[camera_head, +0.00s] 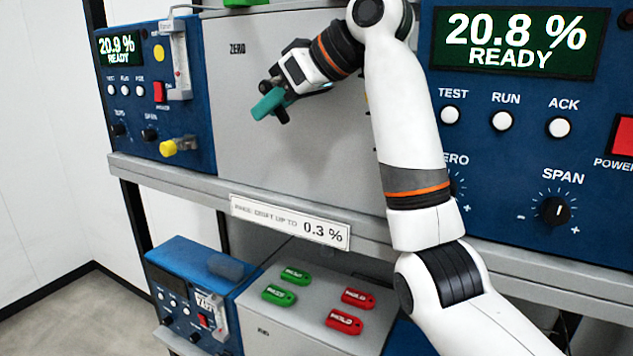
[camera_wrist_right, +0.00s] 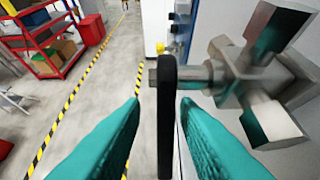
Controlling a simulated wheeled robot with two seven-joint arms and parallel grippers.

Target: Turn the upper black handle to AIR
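A black handle (camera_wrist_right: 166,110) shows in the right wrist view as an upright flat bar on the shaft of a metal valve (camera_wrist_right: 250,75). My right gripper (camera_wrist_right: 160,105) is open, with a teal finger on each side of the handle and a visible gap to each. It does not grip the bar. In the head view my right gripper (camera_head: 268,104) is in front of the grey panel (camera_head: 330,150). The arm and gripper hide most of the valve there, and only a small dark end shows below the fingers. I see no AIR label. My left gripper is not in view.
Blue analysers stand left (camera_head: 190,100) and right (camera_head: 500,120) of the panel, both reading READY. A grey shelf edge (camera_head: 190,182) runs below. Green tags (camera_head: 278,295) and red tags (camera_head: 343,321) lie on the lower unit. A yellow knob (camera_head: 178,146) sticks out at left.

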